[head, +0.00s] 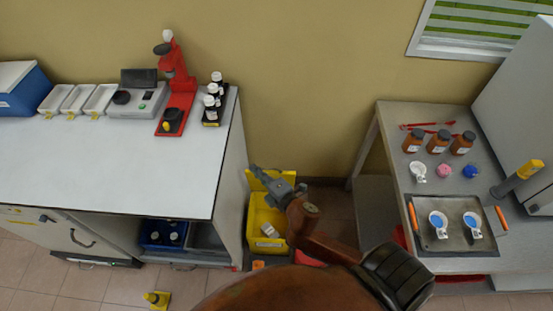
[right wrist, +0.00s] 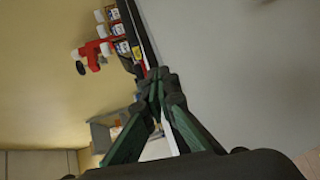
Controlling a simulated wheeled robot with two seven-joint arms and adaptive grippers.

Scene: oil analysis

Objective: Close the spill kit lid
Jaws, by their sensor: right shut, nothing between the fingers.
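The spill kit is an open yellow box (head: 262,226) on the floor between the two benches, with a white item (head: 269,231) inside. Its yellow lid (head: 257,184) stands raised at the back edge, partly hidden by my right gripper. My right gripper (head: 254,169) reaches in from the lower right, above the box and in front of the lid in the picture. It is shut and empty. I cannot tell whether it touches the lid. In the right wrist view its fingertips (right wrist: 160,78) meet, and the kit is not clearly seen. My left gripper is not in view.
A white-topped bench (head: 165,185) stands close on the left, with a red instrument (head: 180,85) and a bottle rack (head: 212,116). A grey bench (head: 400,180) with bottles and a tray is on the right. A yellow object (head: 157,299) sits on the floor.

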